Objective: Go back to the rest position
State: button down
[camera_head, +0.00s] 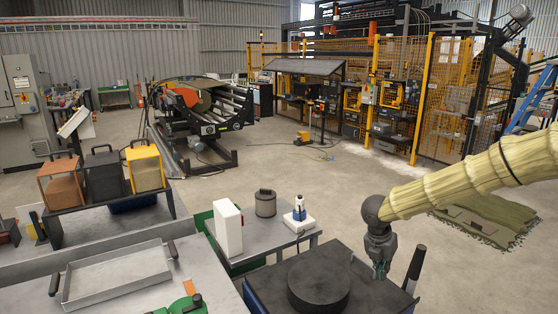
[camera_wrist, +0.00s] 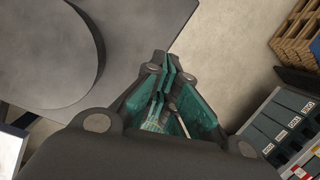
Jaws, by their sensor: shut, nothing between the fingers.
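My gripper (camera_head: 380,268) hangs from the end of my arm, which comes in from the right in a pale yellow sleeve. It points down over the right part of a dark table, just right of a thick black disc. In the wrist view my gripper (camera_wrist: 165,75) has its green-lined fingers together, with nothing between them. The fingertips lie in line with the edge of the dark table; their height above it is hard to tell.
The black disc (camera_head: 318,280) lies on the dark table (camera_head: 265,283). A dark upright handle (camera_head: 414,268) stands right of my gripper. A grey side table (camera_head: 262,238) holds a white box (camera_head: 228,228) and a grey canister (camera_head: 265,203). Open concrete floor (camera_head: 330,185) lies behind.

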jog(key=s+a+f+n+t+h, duration=0.1)
jog(key=s+a+f+n, duration=0.1)
jog(key=s+f+n, duration=0.9)
jog(key=s+a+f+n+t, duration=0.1)
jog(key=s+f+n+t, duration=0.1)
jog(key=s+f+n, duration=0.9)
jog(key=s+a+f+n+g+y, duration=0.1)
jog(key=s+a+f+n, duration=0.15)
jog(key=s+n, duration=0.55)
jog(key=s+a+f+n+g+y, duration=0.1)
jog(key=s+f+n+g+y, duration=0.15)
jog(key=s+n, duration=0.55)
jog(key=s+a+f+n+g+y, duration=0.15)
jog(key=s+f+n, duration=0.35)
jog(key=s, duration=0.5)
notch_tip(320, 180, down, 9)
jog(key=t+h+b, duration=0.1)
jog(key=b, duration=0.9)
jog(key=shift+w+a+n, duration=0.25)
jog(key=shift+w+n, duration=0.05)
jog(key=shift+w, duration=0.15)
